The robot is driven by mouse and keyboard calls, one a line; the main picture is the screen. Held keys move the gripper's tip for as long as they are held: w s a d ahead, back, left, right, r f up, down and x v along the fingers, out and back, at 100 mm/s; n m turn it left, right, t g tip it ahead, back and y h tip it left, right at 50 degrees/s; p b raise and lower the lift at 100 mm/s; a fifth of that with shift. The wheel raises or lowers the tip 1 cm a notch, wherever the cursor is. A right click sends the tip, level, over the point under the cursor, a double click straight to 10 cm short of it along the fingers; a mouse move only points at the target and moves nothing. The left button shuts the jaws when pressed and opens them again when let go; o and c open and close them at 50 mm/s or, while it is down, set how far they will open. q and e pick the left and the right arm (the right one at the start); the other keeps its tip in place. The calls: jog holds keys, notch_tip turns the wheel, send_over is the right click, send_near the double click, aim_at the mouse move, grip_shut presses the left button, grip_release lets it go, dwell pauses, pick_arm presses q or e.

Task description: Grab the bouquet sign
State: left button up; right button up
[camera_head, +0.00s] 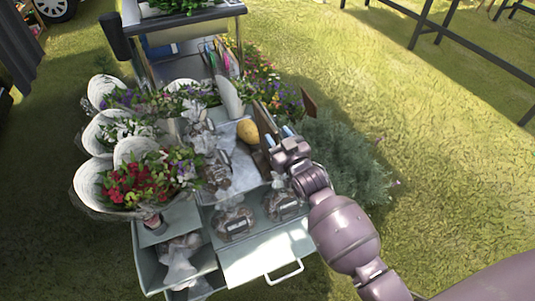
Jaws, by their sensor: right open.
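A dark brown upright board (265,122), which looks like the bouquet sign, stands at the right side of the cart's tray; its face and any lettering cannot be read. My right gripper (278,136) reaches in from the lower right. Its two pale blue fingertips are apart, right by the board's lower right part, and partly cover it. I cannot tell whether they touch it or straddle it. Another brown piece (309,102) shows just behind the gripper. My left gripper is not in view.
Wrapped bouquets (136,180) crowd the cart's left side. A yellow round item (247,131) lies on the tray. Bagged goods (235,222) sit near the front, above a white drawer with a handle (284,272). A green bush (350,160) stands right of the cart; open grass lies beyond.

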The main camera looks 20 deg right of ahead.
aim_at(271, 125)
jog(key=w, duration=0.2)
jog(key=w+f+b, duration=0.1)
jog(key=w, duration=0.1)
jog(key=shift+w+r, duration=0.3)
jog(key=shift+w, duration=0.15)
grip_shut()
jog(key=shift+r, duration=0.1)
